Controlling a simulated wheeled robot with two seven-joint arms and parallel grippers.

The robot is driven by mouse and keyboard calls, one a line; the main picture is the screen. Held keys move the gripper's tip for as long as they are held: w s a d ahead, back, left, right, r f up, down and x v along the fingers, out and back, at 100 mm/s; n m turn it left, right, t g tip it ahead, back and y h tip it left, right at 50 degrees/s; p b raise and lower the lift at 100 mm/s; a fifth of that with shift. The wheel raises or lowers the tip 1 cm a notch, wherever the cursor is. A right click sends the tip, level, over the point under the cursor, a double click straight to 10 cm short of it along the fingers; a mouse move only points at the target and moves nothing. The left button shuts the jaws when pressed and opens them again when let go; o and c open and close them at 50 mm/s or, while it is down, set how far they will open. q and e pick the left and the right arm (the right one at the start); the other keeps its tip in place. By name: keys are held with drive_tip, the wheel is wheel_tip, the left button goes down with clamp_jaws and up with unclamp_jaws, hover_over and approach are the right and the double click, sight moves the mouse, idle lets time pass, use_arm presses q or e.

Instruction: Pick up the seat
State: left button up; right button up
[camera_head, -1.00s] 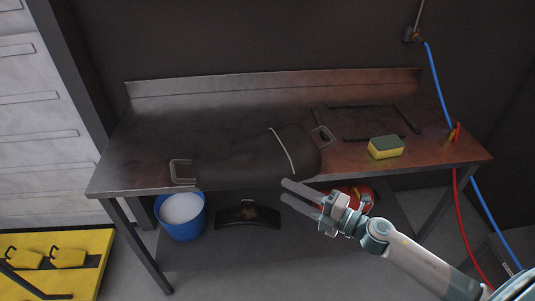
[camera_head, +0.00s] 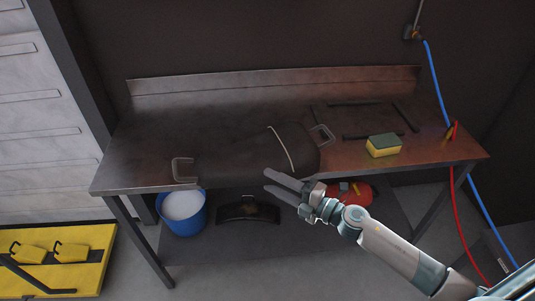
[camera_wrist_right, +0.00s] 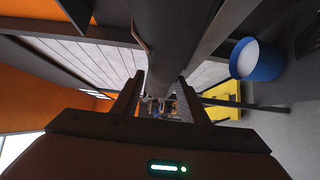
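The seat (camera_head: 240,153) is a long dark padded piece with a pale strap across it. It lies on the metal workbench (camera_head: 140,140), near its front edge, with a metal handle-like loop at each end. My right gripper (camera_head: 267,180) is in front of the bench's front edge, close to the right part of the seat. Its two fingers are apart with nothing between them. In the right wrist view the open fingers (camera_wrist_right: 160,92) point along a long dark shape that seems to be the seat (camera_wrist_right: 168,35). My left gripper is not in view.
A yellow-green sponge (camera_head: 383,145) lies on the bench's right side, by a dark frame (camera_head: 405,117). Below stand a blue bucket (camera_head: 183,212), a dark curved part (camera_head: 248,208) and a red object (camera_head: 352,192). Blue (camera_head: 437,85) and red (camera_head: 461,225) hoses hang at the right.

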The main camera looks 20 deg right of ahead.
sight(269, 179)
drive_tip(key=shift+p+x, duration=0.55)
drive_tip(key=shift+x, duration=1.35)
drive_tip(key=shift+c, duration=0.6)
clamp_jaws()
drive_tip(key=shift+w+d+r, duration=0.1)
drive_tip(key=shift+r, duration=0.1)
